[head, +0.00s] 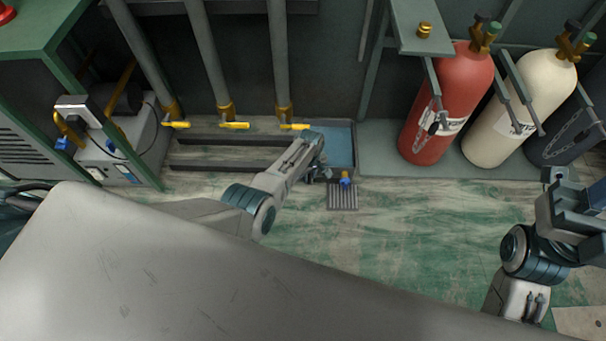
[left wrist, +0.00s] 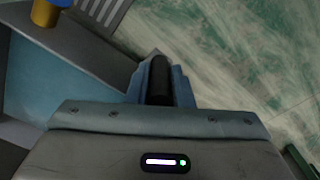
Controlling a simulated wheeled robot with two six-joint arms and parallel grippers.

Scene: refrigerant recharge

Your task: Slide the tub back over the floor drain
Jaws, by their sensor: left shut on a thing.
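The tub (head: 341,138) is a shallow grey tray with a blue inside, on the floor by the back wall. The slatted floor drain (head: 342,198) lies just in front of it, largely uncovered. A small yellow-and-blue fitting (head: 345,179) shows at the tub's front edge, over the drain's back edge. My left gripper (head: 318,174) is at the tub's front left and shut on the tub. In the left wrist view, the fingers (left wrist: 160,82) close around a dark part at the tub's corner; the tub's rim (left wrist: 90,40) runs left. My right arm is at the right; its fingertips cannot be made out.
Red (head: 447,105) and cream (head: 520,105) cylinders stand chained on a low plinth to the right. Pipes with yellow valve handles (head: 234,125) stand behind. A grey machine (head: 110,150) is at left. Green-stained floor (head: 420,225) in front of the drain is clear.

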